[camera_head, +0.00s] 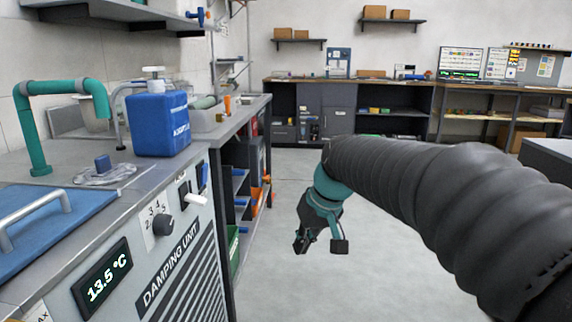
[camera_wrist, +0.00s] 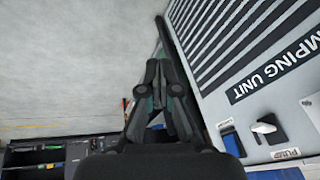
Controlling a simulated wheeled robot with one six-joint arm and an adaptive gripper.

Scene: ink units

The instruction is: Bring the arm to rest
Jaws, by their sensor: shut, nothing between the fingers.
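My arm, in a black ribbed sleeve, reaches in from the right of the head view. My teal and black gripper (camera_head: 303,243) hangs low over the open floor, to the right of the damping unit (camera_head: 172,268). In the wrist view my gripper (camera_wrist: 163,68) has its dark fingers together with nothing held. The damping unit's slatted front (camera_wrist: 245,40) lies just to the right of the fingers there; I see no clear contact.
A blue container (camera_head: 158,124) and a teal pipe (camera_head: 38,130) stand on the left counter. An open shelf rack (camera_head: 240,200) with orange items is beyond the unit. The grey floor (camera_head: 290,285) around the gripper is clear. Benches line the back wall.

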